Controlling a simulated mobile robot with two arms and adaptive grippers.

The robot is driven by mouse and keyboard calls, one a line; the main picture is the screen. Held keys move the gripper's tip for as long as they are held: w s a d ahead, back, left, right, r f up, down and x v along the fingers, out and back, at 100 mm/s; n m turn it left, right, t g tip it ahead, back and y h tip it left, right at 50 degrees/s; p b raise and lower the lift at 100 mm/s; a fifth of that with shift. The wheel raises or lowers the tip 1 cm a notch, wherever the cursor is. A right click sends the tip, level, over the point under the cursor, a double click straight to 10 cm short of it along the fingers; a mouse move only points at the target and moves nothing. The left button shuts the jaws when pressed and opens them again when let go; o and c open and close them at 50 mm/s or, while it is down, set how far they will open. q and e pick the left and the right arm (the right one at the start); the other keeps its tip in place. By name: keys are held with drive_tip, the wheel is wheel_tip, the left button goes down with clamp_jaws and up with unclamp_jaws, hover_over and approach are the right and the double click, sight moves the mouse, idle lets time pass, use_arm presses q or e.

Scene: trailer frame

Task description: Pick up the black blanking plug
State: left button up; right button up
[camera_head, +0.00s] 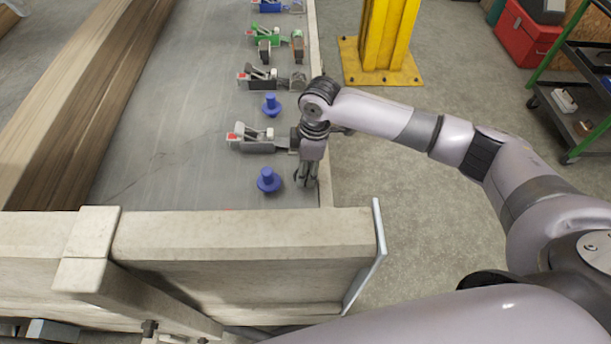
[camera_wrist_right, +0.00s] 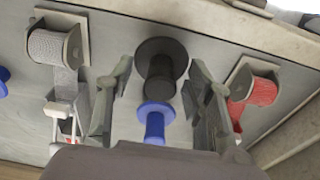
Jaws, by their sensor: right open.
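The black blanking plug shows in the wrist view (camera_wrist_right: 160,66) as a dark round flange with a thick stem. It stands on the grey table between the two spread fingers of my right gripper (camera_wrist_right: 161,80). The fingers are apart on either side of it, with no clear contact. In the head view my right gripper (camera_head: 306,178) points down at the right edge of the table, near its front corner. I cannot make out the black plug there; the gripper likely hides it. My left gripper is in neither view.
A blue plug (camera_head: 268,180) stands close left of the gripper, and another blue plug (camera_head: 271,104) farther back. Several clamp-like devices (camera_head: 257,138) line the table's right side. The wrist view shows a grey roll (camera_wrist_right: 55,48) and a red roll (camera_wrist_right: 262,92). A yellow post (camera_head: 384,40) stands beyond.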

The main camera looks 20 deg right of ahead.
clamp_jaws()
idle(0.6)
